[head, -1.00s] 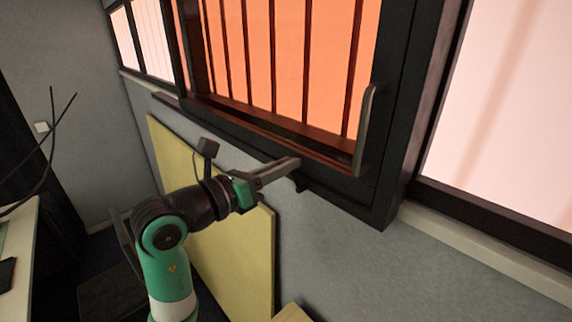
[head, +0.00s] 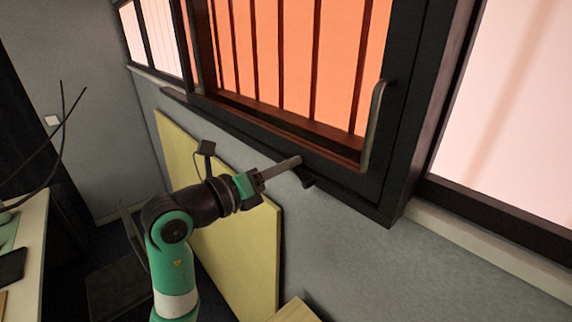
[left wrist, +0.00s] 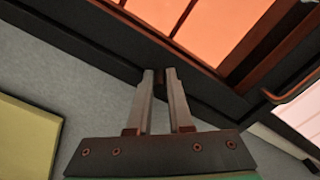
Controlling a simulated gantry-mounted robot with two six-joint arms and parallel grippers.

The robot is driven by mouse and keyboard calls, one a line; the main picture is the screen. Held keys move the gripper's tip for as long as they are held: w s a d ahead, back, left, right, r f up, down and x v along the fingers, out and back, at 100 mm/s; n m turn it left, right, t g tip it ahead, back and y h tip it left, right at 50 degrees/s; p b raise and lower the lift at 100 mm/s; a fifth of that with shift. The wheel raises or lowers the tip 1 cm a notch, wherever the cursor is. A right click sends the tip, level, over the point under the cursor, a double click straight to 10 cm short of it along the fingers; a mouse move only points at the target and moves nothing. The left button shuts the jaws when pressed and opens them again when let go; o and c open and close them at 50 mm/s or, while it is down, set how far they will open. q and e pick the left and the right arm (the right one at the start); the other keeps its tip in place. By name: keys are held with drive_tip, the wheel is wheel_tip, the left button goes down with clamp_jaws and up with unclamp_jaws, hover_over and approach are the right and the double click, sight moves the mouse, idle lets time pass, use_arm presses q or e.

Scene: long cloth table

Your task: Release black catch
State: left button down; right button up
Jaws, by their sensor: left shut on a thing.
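The black catch (head: 307,181) sits under the lower edge of the dark window frame (head: 345,190), left of the frame's lower right corner. My left gripper (head: 298,161) reaches up to it from the lower left. In the left wrist view its two fingers (left wrist: 160,73) are close together, with a narrow gap, and their tips meet the dark underside of the frame. The gripper is shut on the catch, which is mostly hidden by the fingertips in the wrist view. My right gripper is not in view.
A curved handle (head: 373,125) stands upright on the window frame's right side. A yellow panel (head: 245,240) leans against the grey wall below my left arm. A white desk (head: 32,245) is at the left edge. The wall right of the catch is clear.

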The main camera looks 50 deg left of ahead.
use_arm(q)
drive_tip(key=shift+a+f, duration=0.1)
drive_tip(key=shift+f, duration=0.1)
drive_tip(key=c, duration=0.8)
unclamp_jaws()
drive_tip(key=shift+r, duration=0.1)
drive_tip(key=shift+c, duration=0.2)
drive_tip(key=s+b, duration=0.1)
drive_tip(key=s, duration=1)
drive_tip(key=shift+s+b, duration=0.3)
drive_tip(key=shift+b, duration=0.1)
drive_tip(key=shift+a, duration=0.15)
